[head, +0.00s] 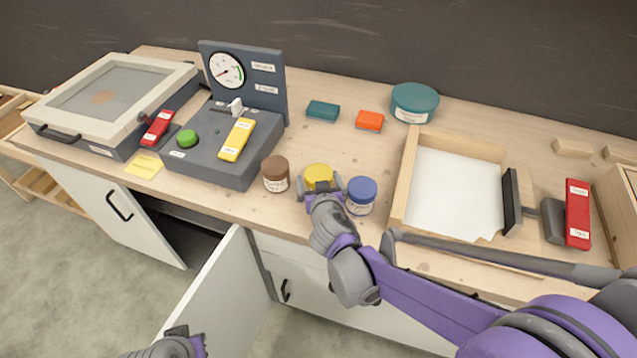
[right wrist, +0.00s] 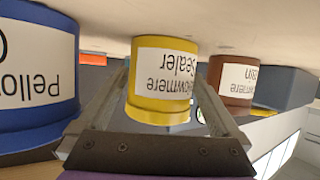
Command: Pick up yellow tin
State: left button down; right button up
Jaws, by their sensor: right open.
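The yellow tin (head: 318,174) stands on the wooden worktop between a brown tin (head: 275,174) and a blue tin (head: 361,195). My right gripper (head: 323,186) is open at the near side of the yellow tin. In the right wrist view, the yellow tin (right wrist: 163,75) appears upside down with a white label, between the two spread fingers of my right gripper (right wrist: 160,90). I cannot tell whether either finger touches it. Part of my left arm's end (head: 178,345) shows at the bottom edge; its fingers cannot be made out.
The blue tin (right wrist: 35,75) and brown tin (right wrist: 232,78) stand close on either side. A grey gauge machine (head: 215,150) is to the left, a wooden tray with white sheet (head: 402,180) to the right. A cabinet door (head: 225,300) stands open below the worktop.

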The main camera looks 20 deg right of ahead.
jog(key=c, duration=1.3)
